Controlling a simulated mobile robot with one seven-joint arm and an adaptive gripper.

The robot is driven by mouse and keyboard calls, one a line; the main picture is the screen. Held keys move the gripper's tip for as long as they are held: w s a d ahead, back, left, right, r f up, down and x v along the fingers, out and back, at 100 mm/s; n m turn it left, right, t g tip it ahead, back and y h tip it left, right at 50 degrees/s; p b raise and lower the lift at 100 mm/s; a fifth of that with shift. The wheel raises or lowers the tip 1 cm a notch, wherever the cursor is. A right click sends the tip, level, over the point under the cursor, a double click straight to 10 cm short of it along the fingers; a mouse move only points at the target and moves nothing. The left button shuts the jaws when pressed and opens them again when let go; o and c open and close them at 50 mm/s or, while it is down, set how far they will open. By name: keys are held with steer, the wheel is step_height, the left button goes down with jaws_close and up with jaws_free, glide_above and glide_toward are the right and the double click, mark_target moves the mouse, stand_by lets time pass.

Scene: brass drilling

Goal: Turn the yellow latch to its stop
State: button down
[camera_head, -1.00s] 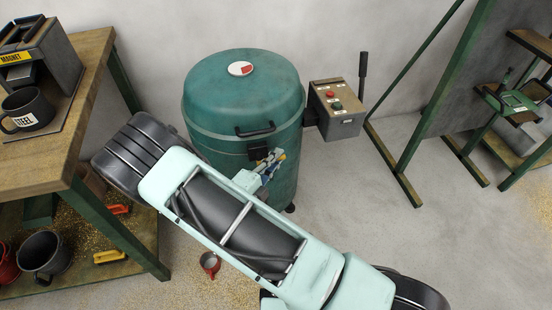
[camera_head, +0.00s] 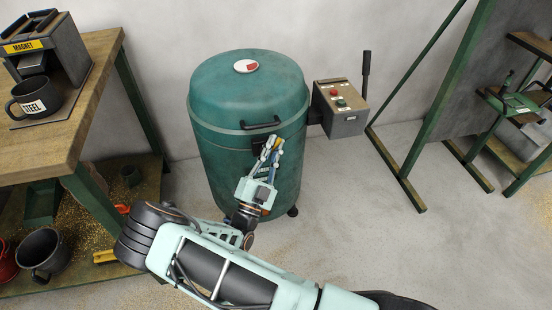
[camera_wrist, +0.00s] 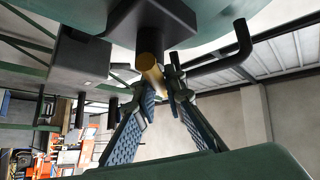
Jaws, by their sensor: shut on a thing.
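The yellow latch (camera_wrist: 150,68) shows in the wrist view as a short yellow rod. It hangs from a dark block (camera_wrist: 152,22) on the green drum (camera_head: 222,150). My gripper (camera_wrist: 163,80) has its two textured fingers on either side of the latch's lower end, shut on it. In the head view my gripper (camera_head: 270,148) reaches up at the drum's front, below the lid handle (camera_head: 260,126). The fingers hide most of the latch there, so its exact angle cannot be told.
A control box (camera_head: 340,108) with a lever (camera_head: 366,68) sticks out at the drum's right.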

steer(key=n+t+y, duration=0.1)
steer(key=n, duration=0.1)
steer(key=a+n+t+y+b, duration=0.1)
steer(key=n, duration=0.1)
steer(key=n+t+y, duration=0.1)
steer(key=shift+s+a+r+n+y+b, duration=0.15)
steer(key=shift+s+n+y+b, duration=0.15)
steer(key=shift+n+b, duration=0.1)
steer(key=shift+s+a+r+n+t+y+b, duration=0.1)
steer(key=shift+a+n+t+y+b, duration=0.15)
steer(key=shift+n+y, duration=0.85)
steer(key=shift+w+a+r+n+t+y+b, duration=0.1)
steer(key=shift+a+n+t+y+b, duration=0.2)
steer(key=shift+n+y, duration=0.85)
steer(key=shift+s+a+r+n+t+y+b, duration=0.15)
steer(key=shift+n+t+y, duration=0.2)
steer(key=shift+n+y, duration=0.75)
steer(key=shift+n, duration=0.35)
steer(key=c, duration=2)
jaws_free()
steer(key=shift+f, duration=0.15)
steer(key=v, duration=0.7)
steer(key=shift+s+d, duration=0.1)
steer(key=shift+s, duration=0.05)
